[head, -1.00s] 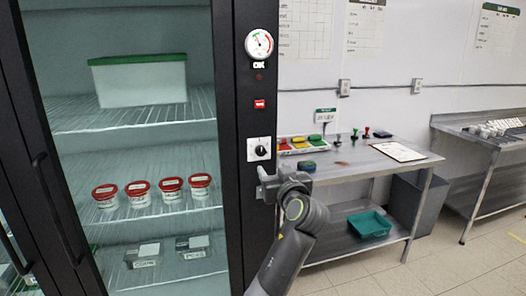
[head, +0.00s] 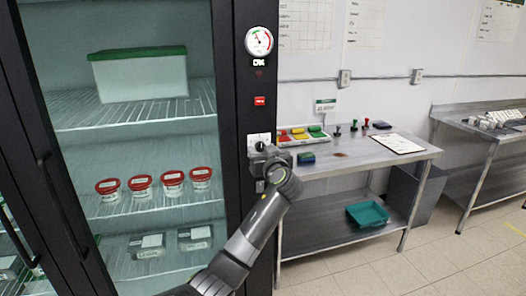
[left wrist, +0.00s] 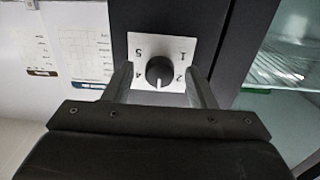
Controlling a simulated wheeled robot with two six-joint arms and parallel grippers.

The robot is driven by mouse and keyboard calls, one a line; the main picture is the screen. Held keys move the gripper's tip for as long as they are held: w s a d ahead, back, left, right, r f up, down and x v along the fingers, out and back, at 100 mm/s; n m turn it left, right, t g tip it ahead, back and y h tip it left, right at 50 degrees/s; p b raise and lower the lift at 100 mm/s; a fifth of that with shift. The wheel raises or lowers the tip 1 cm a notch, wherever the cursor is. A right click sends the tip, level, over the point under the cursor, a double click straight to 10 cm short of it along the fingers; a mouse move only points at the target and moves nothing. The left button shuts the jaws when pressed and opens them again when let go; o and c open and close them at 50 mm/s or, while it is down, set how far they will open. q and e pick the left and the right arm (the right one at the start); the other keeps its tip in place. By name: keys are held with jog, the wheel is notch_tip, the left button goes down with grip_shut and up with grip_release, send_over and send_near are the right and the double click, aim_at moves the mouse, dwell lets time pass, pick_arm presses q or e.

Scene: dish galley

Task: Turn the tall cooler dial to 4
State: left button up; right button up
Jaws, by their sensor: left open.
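The tall cooler dial is a black round knob (left wrist: 160,71) on a white plate (left wrist: 139,42), on the cooler's dark frame. In the left wrist view the plate is upside down, with 5, 1, 4 and 2 showing around the knob. The knob's white mark points to the bottom of that view, between 4 and 2; the number there is hidden. My left gripper (left wrist: 160,90) is open, its fingers on either side of the knob; I cannot tell whether they touch it. In the head view the gripper (head: 262,156) covers the plate's lower part. My right gripper is out of view.
The cooler's glass door (head: 150,125) is shut, with a black handle (head: 58,205). Above the dial are a red label (head: 259,101) and a round gauge (head: 258,41). To the right is a steel table (head: 365,155) with stamps, pads and a clipboard (head: 397,143).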

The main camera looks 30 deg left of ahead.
pick_arm(q)
jog(key=shift+c, duration=0.4)
jog(key=c, duration=0.9)
jog(key=shift+m, duration=1.4)
jog(key=m+p, duration=0.1)
jog(key=m, duration=0.1)
jog(key=shift+m, duration=0.4)
jog(key=m+p, duration=0.2)
jog(key=m, duration=0.4)
jog(key=shift+s, duration=0.1)
jog(key=shift+m, duration=0.3)
